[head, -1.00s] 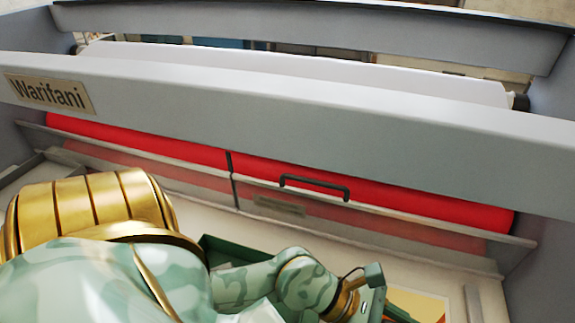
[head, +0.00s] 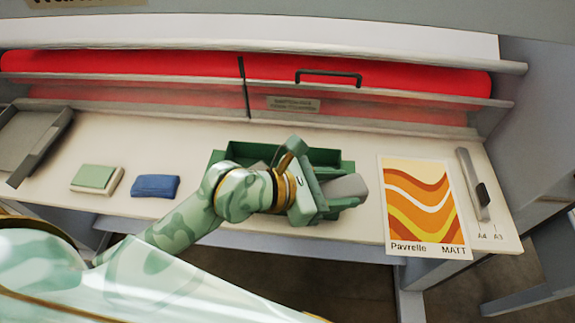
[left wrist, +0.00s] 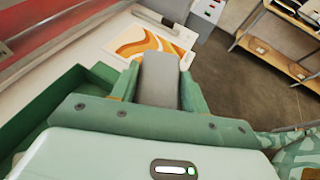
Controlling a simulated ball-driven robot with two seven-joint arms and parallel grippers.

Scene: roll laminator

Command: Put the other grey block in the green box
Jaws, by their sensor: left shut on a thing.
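My left gripper (head: 338,190) is shut on a grey block (head: 349,186), which sticks out between its fingertips. In the left wrist view the grey block (left wrist: 160,82) sits between the two green fingers. The green box (head: 328,155) stands on the cream work surface behind my gripper; its wall (left wrist: 45,113) shows at the left in the left wrist view. The block is at the box's front right side, apparently outside it; its height over the surface is hard to tell. A grey patch shows inside the box, mostly hidden by my left wrist. My right gripper is out of view.
A printed sheet (head: 420,205) lies right of the box, with a dark-tipped grey bar (head: 473,183) beyond. Left are a blue block (head: 155,186), a green-topped pad (head: 97,178) and a grey tray (head: 38,145). The laminator's clear guard and red roller (head: 420,78) run behind.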

